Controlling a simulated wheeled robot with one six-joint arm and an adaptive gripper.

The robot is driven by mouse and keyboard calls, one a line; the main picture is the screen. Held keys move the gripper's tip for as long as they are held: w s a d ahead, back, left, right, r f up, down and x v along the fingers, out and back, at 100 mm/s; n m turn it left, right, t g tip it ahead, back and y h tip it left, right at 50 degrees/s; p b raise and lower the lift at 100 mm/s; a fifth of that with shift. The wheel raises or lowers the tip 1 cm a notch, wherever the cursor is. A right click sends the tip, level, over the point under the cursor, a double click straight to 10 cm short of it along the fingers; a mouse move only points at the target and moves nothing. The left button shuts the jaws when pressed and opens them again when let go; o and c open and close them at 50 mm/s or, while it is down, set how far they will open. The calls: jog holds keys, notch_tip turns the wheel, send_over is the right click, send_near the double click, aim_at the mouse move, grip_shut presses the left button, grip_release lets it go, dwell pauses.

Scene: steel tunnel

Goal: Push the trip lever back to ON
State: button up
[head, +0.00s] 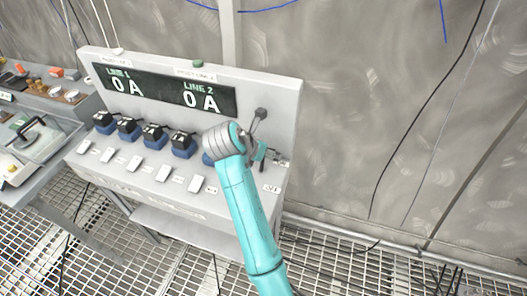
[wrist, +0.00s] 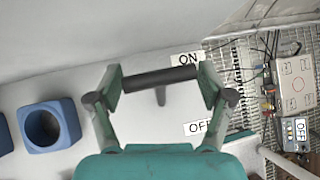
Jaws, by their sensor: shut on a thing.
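The trip lever shows in the wrist view as a dark round crossbar (wrist: 158,79) with a short stem below it. My gripper (wrist: 160,86) has one finger at each end of the bar and is shut on it. In the picture the bar lies nearly level with the ON label (wrist: 187,59), and the OFF label (wrist: 198,127) is lower. In the head view my gripper (head: 259,153) is at the right end of the grey console (head: 232,195), partly hidden by my arm. A dark upright part (head: 260,113) shows beside it; I cannot tell whether it is the lever.
Several blue sockets with black plugs (head: 154,134) line the console left of my arm. An empty blue socket (wrist: 47,125) shows in the wrist view. The display (head: 165,90) reads 0 A for both lines.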

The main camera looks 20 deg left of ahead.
jog(key=shift+d+f, duration=0.15)
jog(key=shift+d, duration=0.05)
jog(key=o, duration=1.6)
jog(key=shift+a+r, duration=0.1)
jog(key=shift+r, duration=0.1)
jog(key=v, duration=1.1)
jog(key=shift+s+r, duration=0.25)
jog(key=shift+a, duration=0.1)
